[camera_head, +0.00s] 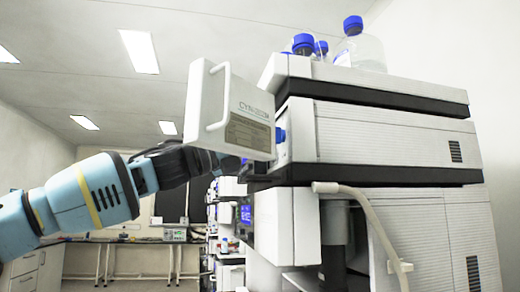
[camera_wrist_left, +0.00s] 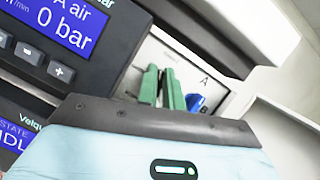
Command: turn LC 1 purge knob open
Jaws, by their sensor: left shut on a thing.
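The LC 1 pump module (camera_head: 375,135) stands in the column stack in the head view, with its white front door (camera_head: 235,110) swung open. My left gripper (camera_wrist_left: 161,87) shows two green fingers close together at the pale panel in the left wrist view. They are shut on the purge knob, which is mostly hidden. In the head view the door and the stack hide my left fingertips; only my left arm (camera_head: 85,195) shows. My right gripper is in neither view.
Blue-capped bottles (camera_head: 358,50) stand on top of the stack. A pale hose (camera_head: 375,215) hangs at its lower front. Benches (camera_head: 130,260) are in the background.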

